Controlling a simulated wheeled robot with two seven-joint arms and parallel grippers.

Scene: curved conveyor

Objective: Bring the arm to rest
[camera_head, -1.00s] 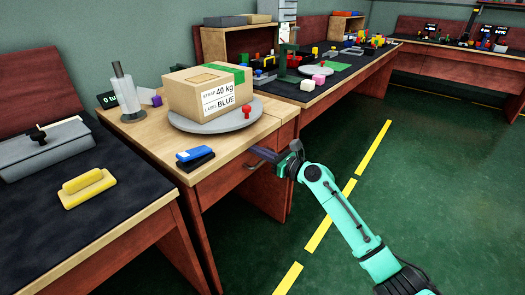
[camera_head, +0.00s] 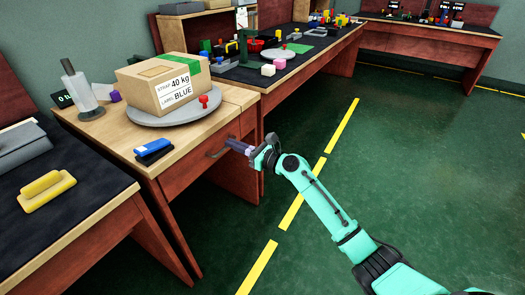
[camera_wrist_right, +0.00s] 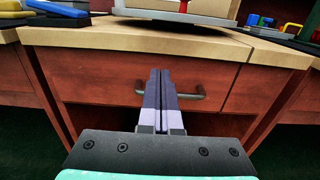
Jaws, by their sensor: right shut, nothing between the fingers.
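My right arm (camera_head: 322,205) is teal and reaches in from the lower right of the head view. Its right gripper (camera_head: 232,143) is shut and empty in front of the wooden desk's drawer (camera_head: 206,158). In the right wrist view the two dark fingers (camera_wrist_right: 161,85) lie together and point at the drawer front (camera_wrist_right: 100,72). The drawer handle (camera_wrist_right: 196,95) shows behind the fingers; I cannot tell whether they touch it. The drawer looks shut. My left gripper is not in view.
On the desk are a box labelled BLUE (camera_head: 165,85) on a round grey plate (camera_head: 150,116), a red stamp (camera_head: 203,101) and a blue stapler (camera_head: 153,148). A dark-topped bench with a yellow block (camera_head: 46,190) stands left. The green floor (camera_head: 420,180) is open at right.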

